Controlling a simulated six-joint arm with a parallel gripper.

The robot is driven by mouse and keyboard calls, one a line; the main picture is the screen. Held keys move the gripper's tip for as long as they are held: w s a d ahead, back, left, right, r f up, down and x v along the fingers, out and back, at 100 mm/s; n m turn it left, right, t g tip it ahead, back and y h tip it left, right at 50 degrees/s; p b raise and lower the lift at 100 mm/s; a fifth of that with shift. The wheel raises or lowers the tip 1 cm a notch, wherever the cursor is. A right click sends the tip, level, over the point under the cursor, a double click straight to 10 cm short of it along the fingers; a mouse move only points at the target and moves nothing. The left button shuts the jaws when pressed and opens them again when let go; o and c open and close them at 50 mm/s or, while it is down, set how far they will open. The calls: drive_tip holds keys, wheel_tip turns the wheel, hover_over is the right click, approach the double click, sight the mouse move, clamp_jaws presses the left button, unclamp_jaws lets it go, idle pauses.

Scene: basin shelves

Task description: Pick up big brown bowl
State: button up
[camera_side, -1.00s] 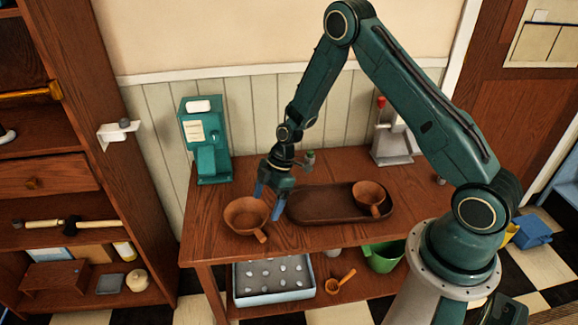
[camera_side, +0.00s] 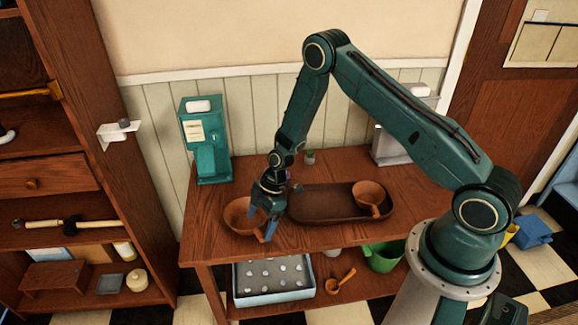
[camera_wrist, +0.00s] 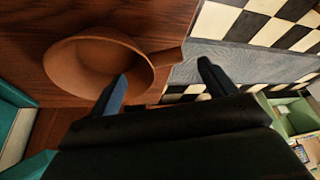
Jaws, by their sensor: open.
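The big brown bowl (camera_side: 236,213) stands upright at the front left of the wooden table, its short handle pointing toward the front right. In the wrist view the bowl (camera_wrist: 80,62) is at upper left, its handle reaching right between my fingers. My gripper (camera_side: 261,222) is open with blue fingers, low at the bowl's right side. In the wrist view my gripper (camera_wrist: 160,85) has its left finger overlapping the bowl's near rim and its right finger beyond the handle's side. I cannot tell whether a finger touches the bowl. My gripper hides part of the bowl's right side.
A dark oval tray (camera_side: 312,210) with a smaller brown bowl (camera_side: 369,197) lies right of my gripper. A green dispenser (camera_side: 206,142) stands at the back left. The table's front edge is close. A lower shelf holds a blue-grey box (camera_side: 273,293) and a green bucket (camera_side: 383,258).

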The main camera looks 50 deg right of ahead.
sight(257, 231)
drive_tip(key=shift+x, duration=1.9)
drive_tip(key=c, duration=1.1)
drive_tip(key=shift+r, duration=0.1)
drive_tip(key=shift+r, duration=0.8)
drive_tip(key=c, duration=0.4)
wheel_tip(257, 231, up, 18)
drive_tip(key=shift+r, duration=0.15)
drive_tip(key=shift+c, duration=1)
